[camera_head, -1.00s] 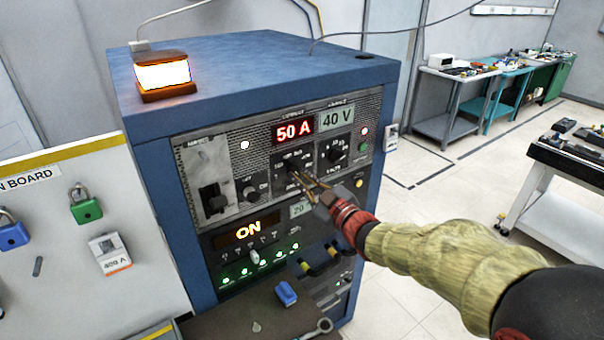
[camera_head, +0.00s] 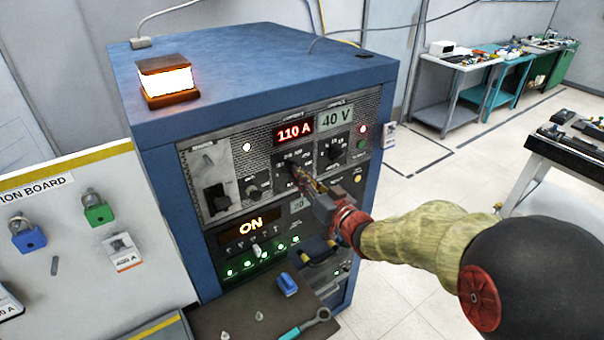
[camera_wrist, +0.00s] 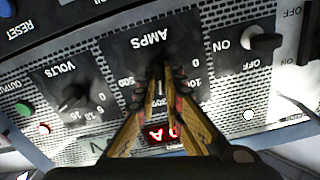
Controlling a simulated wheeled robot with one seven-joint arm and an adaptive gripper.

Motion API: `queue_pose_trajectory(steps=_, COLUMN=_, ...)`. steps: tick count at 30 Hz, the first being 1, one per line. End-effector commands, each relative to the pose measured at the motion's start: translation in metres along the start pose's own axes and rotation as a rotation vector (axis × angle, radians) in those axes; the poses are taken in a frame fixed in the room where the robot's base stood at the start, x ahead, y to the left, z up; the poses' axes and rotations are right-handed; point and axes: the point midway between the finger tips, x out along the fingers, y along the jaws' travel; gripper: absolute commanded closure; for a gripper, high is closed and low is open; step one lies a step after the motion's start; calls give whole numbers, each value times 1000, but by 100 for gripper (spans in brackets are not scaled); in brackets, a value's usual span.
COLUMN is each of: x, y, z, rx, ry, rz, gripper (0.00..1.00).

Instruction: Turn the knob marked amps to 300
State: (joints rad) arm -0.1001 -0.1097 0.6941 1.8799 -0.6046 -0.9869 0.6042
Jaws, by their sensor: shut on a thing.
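The blue power supply cabinet (camera_head: 270,60) carries the amps dial plate (camera_head: 283,183), which reads AMPS upside down in the wrist view (camera_wrist: 150,43). My gripper (camera_head: 302,175) is at the amps knob, and its two fingers (camera_wrist: 163,85) are closed in on the knob from both sides. The knob is mostly hidden by the fingers. The red current display (camera_head: 294,132) reads 110 A. In the wrist view the display (camera_wrist: 162,134) is partly covered by my fingers.
The volts knob (camera_head: 337,152) is right of amps; it also shows in the wrist view (camera_wrist: 72,100). The 40 V display (camera_head: 336,119), a black switch (camera_head: 216,198) and an ON display (camera_head: 249,226) are nearby. A small shelf (camera_head: 240,318) with a blue padlock (camera_head: 287,284) sits below.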

Motion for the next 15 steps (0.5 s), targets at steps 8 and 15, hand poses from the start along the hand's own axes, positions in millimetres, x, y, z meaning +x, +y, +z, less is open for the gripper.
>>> queue_pose_trajectory(steps=8, x=0, y=0, z=2, rx=68, ry=-5, rz=2, gripper=100)
queue_pose_trajectory(steps=15, x=0, y=1, z=3, rx=77, ry=-4, rz=2, gripper=100)
